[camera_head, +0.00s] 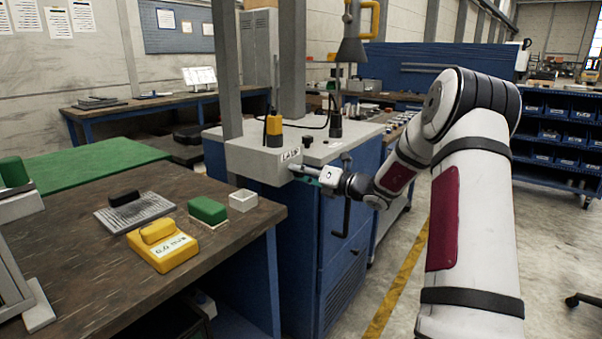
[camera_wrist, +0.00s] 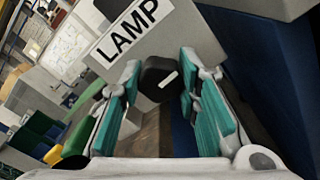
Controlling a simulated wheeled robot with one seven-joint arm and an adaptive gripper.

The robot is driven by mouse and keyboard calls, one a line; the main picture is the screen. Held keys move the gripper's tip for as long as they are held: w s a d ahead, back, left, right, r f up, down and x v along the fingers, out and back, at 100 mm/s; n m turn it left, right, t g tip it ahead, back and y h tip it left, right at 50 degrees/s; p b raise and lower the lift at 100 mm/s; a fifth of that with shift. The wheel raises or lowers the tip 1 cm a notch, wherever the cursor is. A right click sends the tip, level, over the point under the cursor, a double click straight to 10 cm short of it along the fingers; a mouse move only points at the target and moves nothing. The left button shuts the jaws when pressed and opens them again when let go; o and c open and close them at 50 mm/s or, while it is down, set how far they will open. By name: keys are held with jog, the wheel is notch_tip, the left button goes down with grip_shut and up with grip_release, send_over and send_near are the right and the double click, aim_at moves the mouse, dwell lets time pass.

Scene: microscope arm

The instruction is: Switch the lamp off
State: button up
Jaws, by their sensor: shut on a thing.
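The lamp control is a black knob (camera_wrist: 158,88) with a short white mark on it, on a grey box (camera_wrist: 185,38) labelled LAMP. In the wrist view the white mark slants up to the right. The box also shows in the head view (camera_head: 262,166), at the front of a blue cabinet. My gripper (camera_head: 303,172) reaches the box's front from the right. In the wrist view its two teal-padded fingers (camera_wrist: 158,92) stand on either side of the knob, shut on it. In the head view the knob is hidden by the gripper.
A dark workbench (camera_head: 95,270) stands left of the cabinet, with a yellow block (camera_head: 162,250), green block (camera_head: 207,209) and small white box (camera_head: 243,200) near its edge. A dark handle (camera_head: 346,215) hangs on the cabinet below my wrist. The floor at right is open.

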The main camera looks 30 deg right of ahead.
jog(key=n+b, duration=0.1)
jog(key=n, duration=0.3)
jog(key=n+b, duration=0.3)
jog(key=n, duration=0.1)
jog(key=shift+f+n, duration=0.15)
jog(key=shift+n, duration=0.15)
jog(key=n+b, duration=0.4)
jog(key=shift+n+b, duration=0.3)
jog(key=n+b, duration=0.4)
jog(key=shift+b, duration=0.35)
jog(key=o, duration=1.2)
jog(key=v, duration=1.2)
